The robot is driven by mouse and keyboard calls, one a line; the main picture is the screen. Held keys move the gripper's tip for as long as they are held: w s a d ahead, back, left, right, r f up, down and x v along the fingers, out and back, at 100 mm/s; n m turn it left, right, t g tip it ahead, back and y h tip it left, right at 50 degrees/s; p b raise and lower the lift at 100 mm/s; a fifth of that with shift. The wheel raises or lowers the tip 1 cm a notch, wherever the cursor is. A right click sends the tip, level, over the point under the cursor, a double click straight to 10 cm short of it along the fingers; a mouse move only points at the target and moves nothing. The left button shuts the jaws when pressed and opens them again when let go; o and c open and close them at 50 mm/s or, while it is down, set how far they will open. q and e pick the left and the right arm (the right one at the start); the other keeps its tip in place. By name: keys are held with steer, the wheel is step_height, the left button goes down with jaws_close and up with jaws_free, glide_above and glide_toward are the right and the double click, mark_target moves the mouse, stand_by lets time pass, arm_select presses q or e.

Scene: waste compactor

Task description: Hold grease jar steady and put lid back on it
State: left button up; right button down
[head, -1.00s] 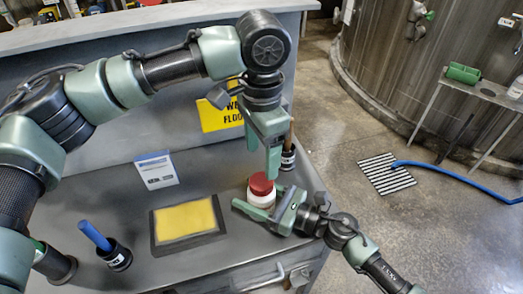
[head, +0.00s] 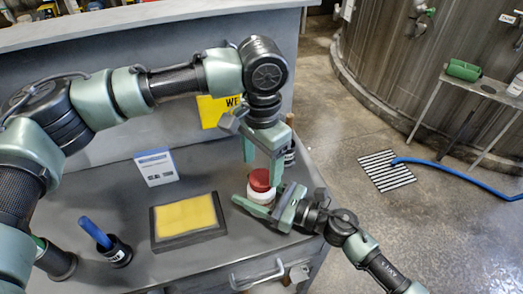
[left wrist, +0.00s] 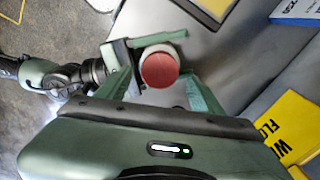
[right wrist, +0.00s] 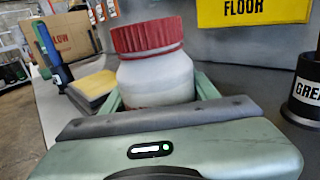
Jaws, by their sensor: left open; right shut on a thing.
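The white grease jar (head: 262,196) stands at the right end of the grey worktop with its red lid (head: 260,180) on top. In the right wrist view the lid (right wrist: 148,37) sits level on the jar (right wrist: 155,82). My right gripper (head: 257,203) is shut on the jar's body from the right side. In the left wrist view the lid (left wrist: 160,70) lies between the spread fingers, with gaps visible.
The worktop's right edge is near.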

mark_target(261, 177)
arm_select(q)
steer(key=shift+f, duration=1.7)
steer(key=c, duration=1.5)
steer(key=shift+o, duration=0.2)
steer(key=shift+m, duration=0.9)
steer(key=o, duration=1.6)
steer(key=shift+r, duration=0.1)
step_height(261, 177, up, 12)
steer(key=shift+f, duration=0.1)
